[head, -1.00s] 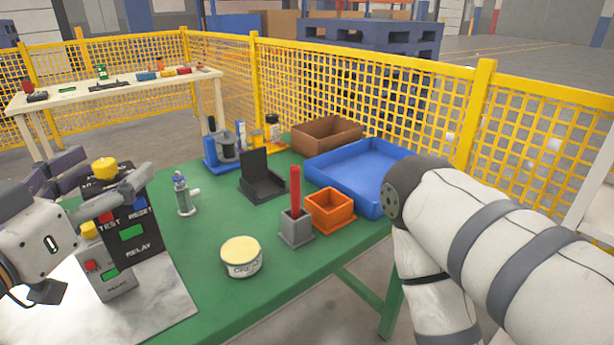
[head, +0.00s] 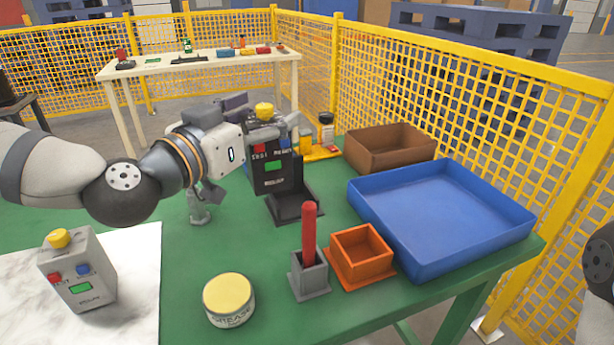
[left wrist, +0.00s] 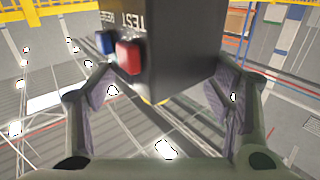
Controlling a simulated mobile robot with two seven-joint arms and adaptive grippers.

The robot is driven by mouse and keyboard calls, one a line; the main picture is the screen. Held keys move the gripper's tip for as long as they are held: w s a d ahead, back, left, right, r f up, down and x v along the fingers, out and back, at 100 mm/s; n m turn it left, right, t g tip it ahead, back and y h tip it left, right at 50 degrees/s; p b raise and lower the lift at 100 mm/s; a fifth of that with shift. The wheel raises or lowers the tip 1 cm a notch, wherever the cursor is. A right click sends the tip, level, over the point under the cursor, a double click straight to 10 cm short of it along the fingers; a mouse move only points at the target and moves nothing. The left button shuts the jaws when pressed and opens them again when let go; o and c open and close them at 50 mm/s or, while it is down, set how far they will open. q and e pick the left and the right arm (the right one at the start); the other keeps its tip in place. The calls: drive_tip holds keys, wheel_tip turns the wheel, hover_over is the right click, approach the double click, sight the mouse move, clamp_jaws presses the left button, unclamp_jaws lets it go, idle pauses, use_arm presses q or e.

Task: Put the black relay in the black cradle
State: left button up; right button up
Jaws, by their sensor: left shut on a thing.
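The black relay (head: 272,172) is a dark box with a yellow knob on top, red and blue buttons and a green panel. My left gripper (head: 263,122) is shut on its upper part and holds it roughly upright. The relay also fills the upper middle of the left wrist view (left wrist: 175,50), between the two fingers. The black cradle (head: 297,207) stands on the green table, just below and behind the relay in the head view. The relay hides most of its back. Whether the relay touches the cradle cannot be told. My right gripper is out of view.
A grey relay (head: 77,272) stands on a marbled plate (head: 135,275) at left. A grease tin (head: 229,299), a grey holder with a red stick (head: 309,275), an orange box (head: 361,256), a blue tray (head: 440,215) and a brown bin (head: 390,148) stand around the cradle.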

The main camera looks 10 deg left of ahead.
sight(251, 182)
use_arm(q)
drive_tip(key=w+f+b, duration=0.4)
drive_tip(key=w+f, duration=0.6)
drive_tip(key=f, duration=0.2)
drive_tip(key=shift+w+d+f, duration=0.2)
drive_tip(key=shift+d+f, duration=0.15)
drive_tip(key=shift+d, duration=0.05)
drive_tip(key=o, duration=1.9)
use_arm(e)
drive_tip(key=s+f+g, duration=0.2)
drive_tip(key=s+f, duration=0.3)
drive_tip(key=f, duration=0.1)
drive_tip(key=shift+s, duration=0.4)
use_arm(q)
drive_tip(key=v, duration=0.4)
drive_tip(key=p+v, duration=0.1)
drive_tip(key=v, duration=0.2)
drive_tip(key=r+v, duration=0.1)
drive_tip(key=v, duration=0.3)
drive_tip(key=shift+s+a+p, duration=0.1)
drive_tip(key=shift+s+p, duration=0.15)
drive_tip(key=shift+p, duration=0.15)
drive_tip(key=shift+s+f, duration=0.15)
drive_tip(key=shift+s, duration=0.1)
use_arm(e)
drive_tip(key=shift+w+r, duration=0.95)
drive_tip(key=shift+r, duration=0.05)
